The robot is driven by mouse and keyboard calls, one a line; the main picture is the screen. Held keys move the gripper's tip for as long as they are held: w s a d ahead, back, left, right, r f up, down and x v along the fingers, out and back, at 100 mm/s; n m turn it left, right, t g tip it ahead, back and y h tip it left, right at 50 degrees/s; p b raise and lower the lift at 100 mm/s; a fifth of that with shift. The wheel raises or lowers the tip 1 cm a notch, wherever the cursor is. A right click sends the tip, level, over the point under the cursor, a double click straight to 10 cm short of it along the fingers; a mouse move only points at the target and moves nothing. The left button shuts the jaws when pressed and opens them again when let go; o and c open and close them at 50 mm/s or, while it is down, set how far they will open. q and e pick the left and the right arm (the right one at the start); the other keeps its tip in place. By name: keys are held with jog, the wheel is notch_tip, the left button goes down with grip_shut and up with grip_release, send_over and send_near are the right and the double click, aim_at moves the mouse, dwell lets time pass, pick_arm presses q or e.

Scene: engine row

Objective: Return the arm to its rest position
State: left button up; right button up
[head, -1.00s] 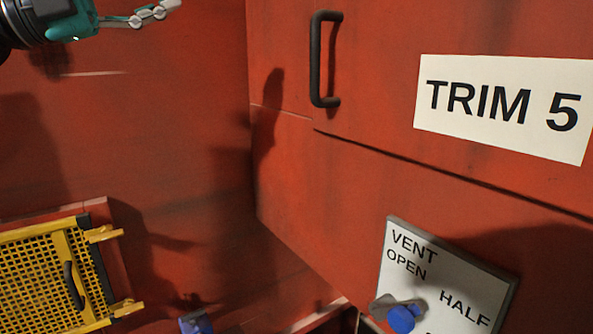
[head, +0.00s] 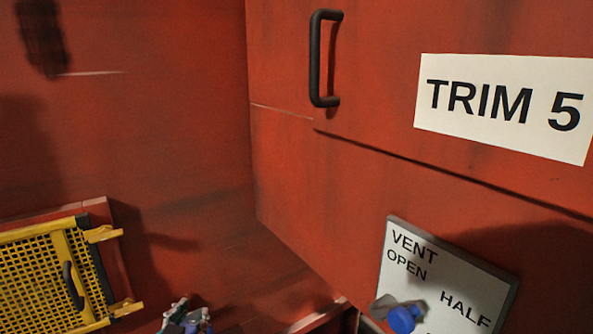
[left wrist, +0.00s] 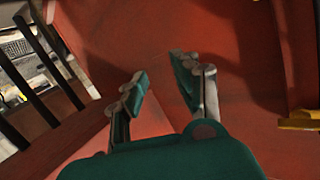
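My left gripper (head: 178,314) shows only by its fingertips at the bottom edge of the head view, left of centre. In the left wrist view my left gripper (left wrist: 158,72) has its two teal-and-grey fingers apart with nothing between them. Red panels lie beyond them. The rest of the left arm is outside the head view. My right gripper is not in view.
A red casing carries a black handle (head: 316,60), a TRIM 5 label (head: 500,106) and a vent plate (head: 440,275) with a blue-ended knob (head: 403,318). A yellow mesh guard (head: 35,275) is at lower left. Dark bars (left wrist: 45,65) show in the left wrist view.

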pick_arm(q)
jog(key=s+f+g, duration=0.6)
jog(key=s+f, duration=0.4)
jog(key=s, duration=0.5)
jog(key=s+f+g, duration=0.6)
jog(key=s+f, duration=0.4)
jog(key=s, duration=0.4)
notch_tip(320, 180, down, 24)
jog(key=f+g, duration=0.1)
jog(key=s+a+f+g, duration=0.1)
jog(key=s+a+f, duration=0.1)
jog(key=s+f, duration=1.6)
jog(key=shift+a+g+b, duration=0.3)
jog(key=shift+a+b, duration=0.1)
